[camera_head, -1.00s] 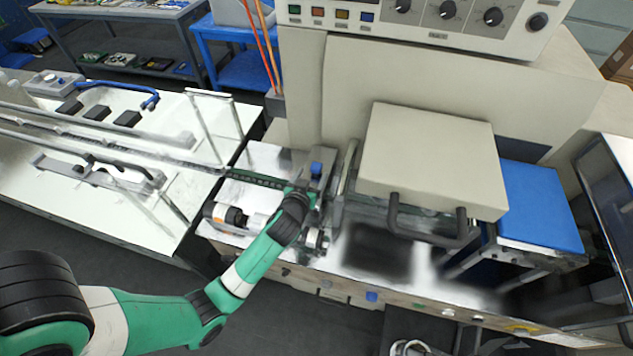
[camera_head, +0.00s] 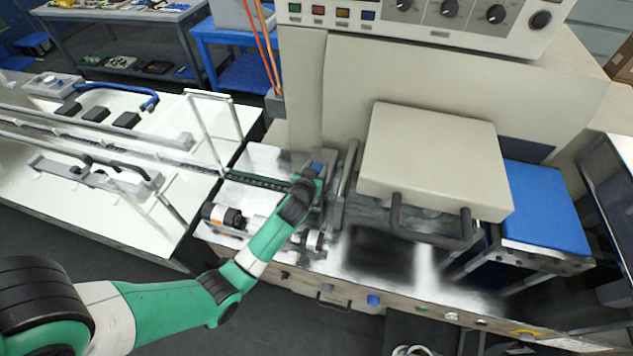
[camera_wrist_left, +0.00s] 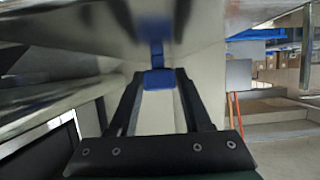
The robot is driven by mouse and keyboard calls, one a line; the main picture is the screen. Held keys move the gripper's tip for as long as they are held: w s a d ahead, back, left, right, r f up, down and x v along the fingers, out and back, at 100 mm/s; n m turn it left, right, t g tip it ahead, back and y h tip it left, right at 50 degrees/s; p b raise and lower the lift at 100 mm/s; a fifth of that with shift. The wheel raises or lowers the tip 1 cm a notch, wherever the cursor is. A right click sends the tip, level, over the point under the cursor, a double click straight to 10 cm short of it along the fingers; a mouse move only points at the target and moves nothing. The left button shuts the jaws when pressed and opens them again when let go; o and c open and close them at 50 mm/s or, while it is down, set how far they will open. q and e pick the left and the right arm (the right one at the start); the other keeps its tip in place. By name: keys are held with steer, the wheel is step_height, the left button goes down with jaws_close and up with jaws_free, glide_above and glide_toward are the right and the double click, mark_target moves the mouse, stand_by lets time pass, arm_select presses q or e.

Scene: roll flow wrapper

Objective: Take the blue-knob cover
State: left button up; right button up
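My left gripper (camera_head: 311,180) is right at this knob, with the arm reaching in from the lower left. In the left wrist view the blue knob (camera_wrist_left: 158,79) lies between the two dark fingertips of my left gripper (camera_wrist_left: 160,82). The knob fills most of the gap, and I cannot tell if the fingers press on it. The wrist and fingers hide part of the cover in the head view. My right gripper does not show.
A beige hood (camera_head: 435,150) with a black handle (camera_head: 430,228) stands just right of the gripper. A motor (camera_head: 224,216) lies to its left. A white conveyor table (camera_head: 110,205) with rails is farther left, and a blue plate (camera_head: 540,205) is at the right.

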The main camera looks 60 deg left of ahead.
arm_select(q)
jaws_close()
steer(key=shift+r, duration=0.1)
stand_by(1.0)
